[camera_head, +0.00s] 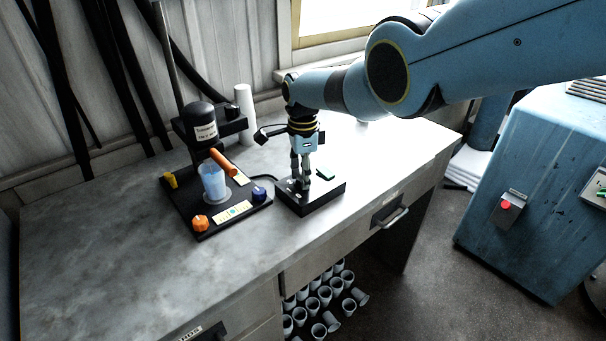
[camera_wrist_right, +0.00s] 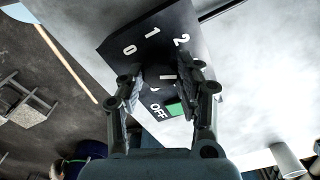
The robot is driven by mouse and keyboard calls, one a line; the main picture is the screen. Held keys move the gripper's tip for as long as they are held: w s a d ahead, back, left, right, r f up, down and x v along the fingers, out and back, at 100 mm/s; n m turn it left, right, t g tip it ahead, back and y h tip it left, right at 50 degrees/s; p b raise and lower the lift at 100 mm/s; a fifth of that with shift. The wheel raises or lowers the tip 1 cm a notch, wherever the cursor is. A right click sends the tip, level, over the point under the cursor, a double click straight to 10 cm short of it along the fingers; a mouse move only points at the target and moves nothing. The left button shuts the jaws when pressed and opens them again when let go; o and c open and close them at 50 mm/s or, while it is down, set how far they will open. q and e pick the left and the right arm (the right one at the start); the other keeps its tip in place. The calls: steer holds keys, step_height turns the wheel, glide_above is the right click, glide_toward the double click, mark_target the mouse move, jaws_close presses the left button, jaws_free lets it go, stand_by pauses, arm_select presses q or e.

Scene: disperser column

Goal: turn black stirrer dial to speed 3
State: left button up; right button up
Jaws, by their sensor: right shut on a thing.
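The black stirrer control box (camera_head: 328,194) lies on the grey bench right of the stirrer stand, with a green switch (camera_head: 325,173) on top. In the right wrist view the box (camera_wrist_right: 118,36) shows the printed marks 0, 1, 2 and OFF and the green switch (camera_wrist_right: 176,109). The black dial (camera_wrist_right: 162,76) sits between the fingers and is partly hidden by them. A pale mark shows on it, but its exact setting is unclear. My right gripper (camera_head: 303,180) points straight down and is shut on the dial; it also fills the right wrist view (camera_wrist_right: 158,84). My left gripper is out of view.
Left of the box stands the stirrer stand with a black motor (camera_head: 198,118), a blue-filled beaker (camera_head: 213,183), an orange-handled part (camera_head: 223,162) and coloured knobs. A white cylinder (camera_head: 244,103) stands behind. The bench front left (camera_head: 110,270) is clear. Several cups lie below.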

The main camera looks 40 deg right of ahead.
steer(key=o, duration=1.1)
steer(key=shift+o, duration=0.2)
step_height(320, 180, up, 12)
steer(key=shift+f, duration=0.1)
